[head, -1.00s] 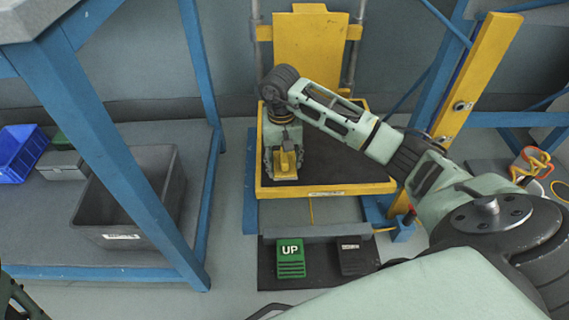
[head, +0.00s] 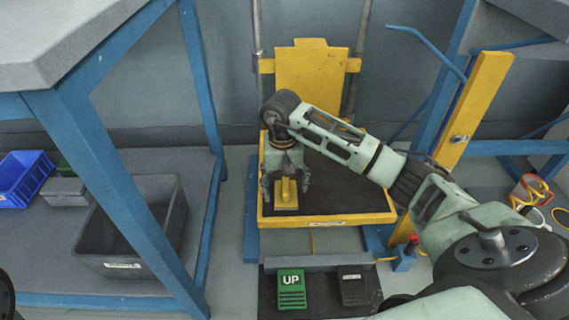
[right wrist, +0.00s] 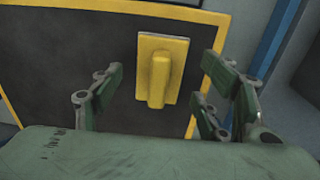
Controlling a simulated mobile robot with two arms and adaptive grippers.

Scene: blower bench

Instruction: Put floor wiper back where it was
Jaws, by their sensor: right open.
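The floor wiper, which I take to be the yellow flat plate with a raised bar-like handle (head: 287,197), lies on the dark bed of the yellow-edged lift platform (head: 340,221), near its left front. In the right wrist view the wiper (right wrist: 161,70) lies flat. My right gripper (head: 286,186) is open, pointing down over the wiper, with a finger on either side. In the right wrist view its fingers (right wrist: 160,95) are spread wide, apart from the wiper. My left gripper is not visible; only a dark bit of my left arm may show at the lower left edge.
A green UP pedal (head: 291,288) and a dark pedal (head: 353,287) sit before the platform. Blue bench legs stand left, with a grey bin (head: 95,245) and blue bin (head: 22,177) on the lower shelf. A yellow post (head: 472,115) stands right. The platform's right side is clear.

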